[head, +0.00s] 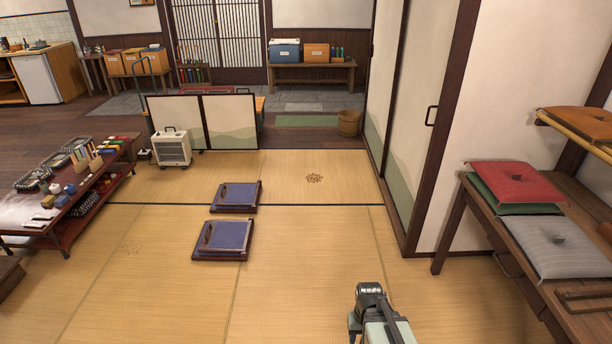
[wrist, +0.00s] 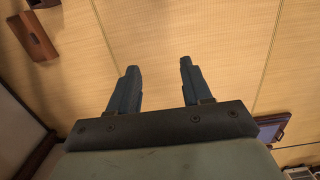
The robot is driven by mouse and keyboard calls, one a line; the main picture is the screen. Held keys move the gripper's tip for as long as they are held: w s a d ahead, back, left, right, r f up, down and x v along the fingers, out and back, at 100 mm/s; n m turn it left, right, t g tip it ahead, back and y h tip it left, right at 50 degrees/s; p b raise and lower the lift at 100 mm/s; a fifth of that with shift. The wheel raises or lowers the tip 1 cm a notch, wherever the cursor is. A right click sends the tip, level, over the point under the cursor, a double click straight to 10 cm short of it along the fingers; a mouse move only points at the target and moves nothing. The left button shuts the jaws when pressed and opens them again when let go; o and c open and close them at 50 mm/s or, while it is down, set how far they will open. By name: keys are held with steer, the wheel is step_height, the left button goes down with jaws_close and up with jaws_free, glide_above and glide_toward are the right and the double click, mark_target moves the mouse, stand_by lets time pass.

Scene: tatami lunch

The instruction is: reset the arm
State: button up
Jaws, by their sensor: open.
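My gripper (wrist: 160,85) shows in the wrist view with its two dark fingers spread apart and nothing between them. It is above the tatami floor (wrist: 185,35). In the head view part of my arm (head: 378,318) shows at the bottom, right of the middle, over bare tatami (head: 300,290). The fingertips cannot be made out in the head view.
Two framed blue floor pieces (head: 222,238) (head: 237,194) lie on the tatami left of my arm. A low table (head: 62,238) with many small things stands at the left. A wooden bench (head: 545,235) with cushions (head: 516,182) stands at the right. Brown bits (head: 314,178) lie on the mat.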

steer(key=s+f+g, duration=0.3)
steer(key=s+f, duration=0.5)
steer(key=s, duration=0.5)
steer(key=s+f+g, duration=0.2)
steer(key=s+f, duration=0.6)
steer(key=s, duration=0.5)
steer(key=shift+g, duration=0.4)
